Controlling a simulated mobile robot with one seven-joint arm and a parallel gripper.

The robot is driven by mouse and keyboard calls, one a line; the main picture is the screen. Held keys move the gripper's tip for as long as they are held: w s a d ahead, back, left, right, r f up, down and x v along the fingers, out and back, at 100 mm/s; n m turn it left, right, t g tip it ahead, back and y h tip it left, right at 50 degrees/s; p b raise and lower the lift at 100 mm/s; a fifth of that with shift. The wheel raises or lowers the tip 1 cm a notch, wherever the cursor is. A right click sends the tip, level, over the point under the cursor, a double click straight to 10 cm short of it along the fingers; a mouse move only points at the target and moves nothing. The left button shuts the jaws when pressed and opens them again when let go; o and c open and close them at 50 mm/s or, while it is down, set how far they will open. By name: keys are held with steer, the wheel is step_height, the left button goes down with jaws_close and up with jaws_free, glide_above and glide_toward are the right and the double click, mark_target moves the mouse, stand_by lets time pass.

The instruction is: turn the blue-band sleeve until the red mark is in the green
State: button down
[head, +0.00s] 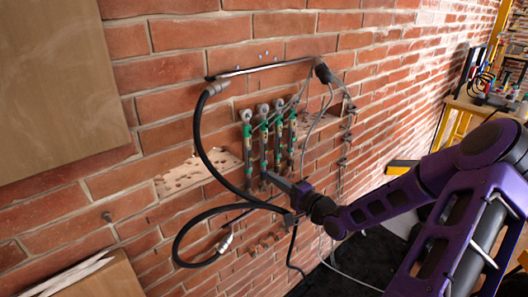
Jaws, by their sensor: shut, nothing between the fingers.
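Several slim upright tubular units with green parts hang side by side on the brick wall, among them a left one (247,145), a middle one (264,140) and a right one (291,138). I cannot tell which carries the blue-band sleeve. The red mark and its green zone are too small to make out. My gripper (268,178) is shut and empty, at the lower ends of the units. I cannot tell whether it touches one. My purple arm reaches in from the right.
A thick black hose (202,145) loops left of the units and passes beneath them near my wrist. A dark bar (260,69) runs above them. Thin cables hang to the right. A wooden panel (55,85) stands at upper left. A cluttered bench (480,108) is far right.

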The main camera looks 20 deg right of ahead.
steer(key=shift+s, duration=0.1)
stand_by(0.3)
steer(key=shift+s+d+p, duration=0.2)
steer(key=shift+s+p, duration=0.2)
steer(key=shift+p, duration=0.05)
steer(key=shift+a, duration=0.15)
steer(key=shift+a, duration=0.4)
steer(key=shift+w+a, duration=0.15)
steer(key=shift+w, duration=0.15)
stand_by(0.6)
steer(key=shift+p, duration=0.45)
steer(key=shift+d, duration=0.2)
steer(key=shift+s+d+p, duration=0.15)
steer(key=shift+s+p, duration=0.2)
steer(key=shift+s, duration=0.1)
steer(key=shift+w+a, duration=0.1)
steer(key=shift+a, duration=0.1)
stand_by(0.3)
